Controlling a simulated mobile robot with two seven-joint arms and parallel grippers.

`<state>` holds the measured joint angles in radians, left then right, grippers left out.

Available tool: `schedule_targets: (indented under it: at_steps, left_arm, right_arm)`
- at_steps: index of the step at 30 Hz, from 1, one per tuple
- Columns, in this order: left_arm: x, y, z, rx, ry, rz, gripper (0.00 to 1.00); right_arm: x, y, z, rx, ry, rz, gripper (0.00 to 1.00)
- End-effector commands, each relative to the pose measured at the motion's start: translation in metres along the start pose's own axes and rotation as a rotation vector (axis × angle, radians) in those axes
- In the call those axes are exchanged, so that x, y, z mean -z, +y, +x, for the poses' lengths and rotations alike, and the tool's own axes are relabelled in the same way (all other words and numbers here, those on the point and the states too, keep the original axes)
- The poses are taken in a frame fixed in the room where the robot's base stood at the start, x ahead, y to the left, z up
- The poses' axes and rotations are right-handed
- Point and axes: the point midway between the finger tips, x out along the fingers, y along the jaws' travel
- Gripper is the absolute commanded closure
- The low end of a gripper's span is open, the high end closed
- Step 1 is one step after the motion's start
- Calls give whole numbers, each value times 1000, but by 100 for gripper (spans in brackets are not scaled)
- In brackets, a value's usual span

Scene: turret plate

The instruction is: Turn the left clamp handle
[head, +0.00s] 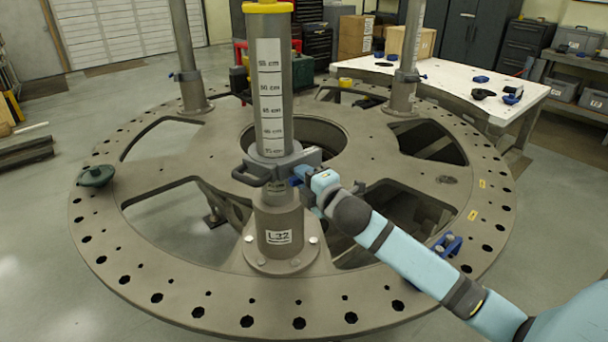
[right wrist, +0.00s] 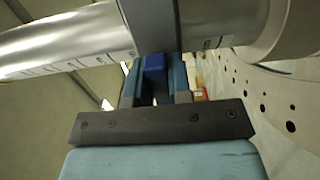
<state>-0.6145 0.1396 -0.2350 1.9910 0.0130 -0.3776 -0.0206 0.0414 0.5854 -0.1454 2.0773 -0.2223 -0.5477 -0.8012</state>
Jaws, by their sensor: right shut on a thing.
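A grey clamp (head: 298,160) sits around the front post (head: 270,95), just below its printed scale. Its dark loop grip (head: 250,177) sticks out to the left. My right gripper (head: 306,178) reaches the clamp from the right and is shut on the clamp's blue handle (head: 295,181). In the right wrist view the blue handle (right wrist: 155,78) sits between the fingers, close against the post (right wrist: 75,42). The fingers partly hide the handle, so its exact angle is hard to tell. My left gripper is not in view.
The post stands in a flanged socket labelled L32 (head: 278,225) on the large round turret plate (head: 180,270), which has wide cutouts. Two more posts (head: 186,60) (head: 408,60) stand behind. A white table (head: 450,82) with small parts is at back right. A green knob (head: 96,175) lies left.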

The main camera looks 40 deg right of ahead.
Motion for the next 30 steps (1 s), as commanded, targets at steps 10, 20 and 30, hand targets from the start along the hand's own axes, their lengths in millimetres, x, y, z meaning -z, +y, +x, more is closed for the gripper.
schedule_targets:
  at_steps: [10, 20, 30]
  left_arm:
    - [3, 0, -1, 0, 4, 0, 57]
    - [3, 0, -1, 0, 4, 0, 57]
    - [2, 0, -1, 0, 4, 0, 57]
  right_arm:
    - [0, 1, 0, -1, -1, 28, 100]
    - [0, 1, 0, -1, -1, 27, 56]
    - [0, 0, -3, 0, 0, 26, 55]
